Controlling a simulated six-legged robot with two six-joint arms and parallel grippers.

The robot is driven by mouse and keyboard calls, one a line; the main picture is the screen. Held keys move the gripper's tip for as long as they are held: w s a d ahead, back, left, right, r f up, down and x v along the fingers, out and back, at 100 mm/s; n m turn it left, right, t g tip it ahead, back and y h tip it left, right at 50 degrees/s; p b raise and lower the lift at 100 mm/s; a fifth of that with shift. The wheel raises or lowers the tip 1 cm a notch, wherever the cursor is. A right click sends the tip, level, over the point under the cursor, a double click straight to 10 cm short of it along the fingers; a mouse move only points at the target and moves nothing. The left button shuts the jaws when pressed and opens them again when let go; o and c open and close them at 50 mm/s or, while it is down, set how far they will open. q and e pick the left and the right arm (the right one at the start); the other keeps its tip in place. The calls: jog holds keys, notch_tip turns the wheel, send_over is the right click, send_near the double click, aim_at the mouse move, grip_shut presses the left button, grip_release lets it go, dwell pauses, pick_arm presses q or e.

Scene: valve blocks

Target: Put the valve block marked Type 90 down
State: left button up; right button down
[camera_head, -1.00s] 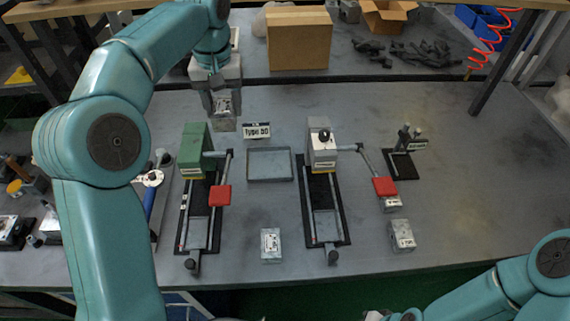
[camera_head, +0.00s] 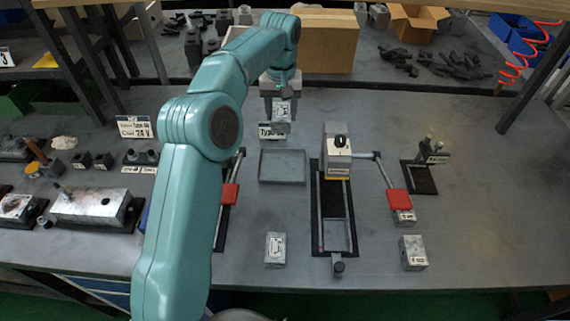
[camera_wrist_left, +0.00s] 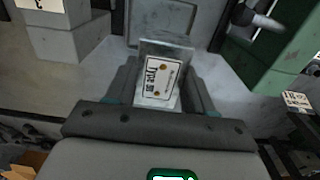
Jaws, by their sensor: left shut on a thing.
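The grey valve block (camera_head: 281,111) with a white label is held in my left gripper (camera_head: 281,118), above the back of the bench. In the left wrist view the valve block (camera_wrist_left: 161,76) sits between the two fingers of the left gripper (camera_wrist_left: 160,95), and its label reads Type 90. A shallow grey tray (camera_head: 282,167) lies in front of the held block and looks empty; a small sign (camera_head: 270,131) reading Type stands behind it, partly covered by the block. I cannot tell the gap below the block. My right gripper is out of view.
A black clamp fixture (camera_head: 334,205) stands right of the tray. Another fixture with a red handle (camera_head: 229,195) is partly hidden by my left arm. Loose blocks lie in front (camera_head: 275,249) and at right (camera_head: 413,252). A cardboard box (camera_head: 327,41) stands behind.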

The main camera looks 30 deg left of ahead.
pick_arm(q)
notch_tip(320, 180, down, 18)
jog(key=shift+w+f, duration=0.1)
jog(key=shift+f, duration=0.05)
jog(key=shift+d, duration=0.1)
jog(key=shift+f, duration=0.2)
jog(key=o, duration=1.4)
jog(key=shift+c, duration=0.2)
jog(key=shift+r, duration=0.1)
notch_tip(320, 180, up, 12)
jog(key=shift+r, duration=0.15)
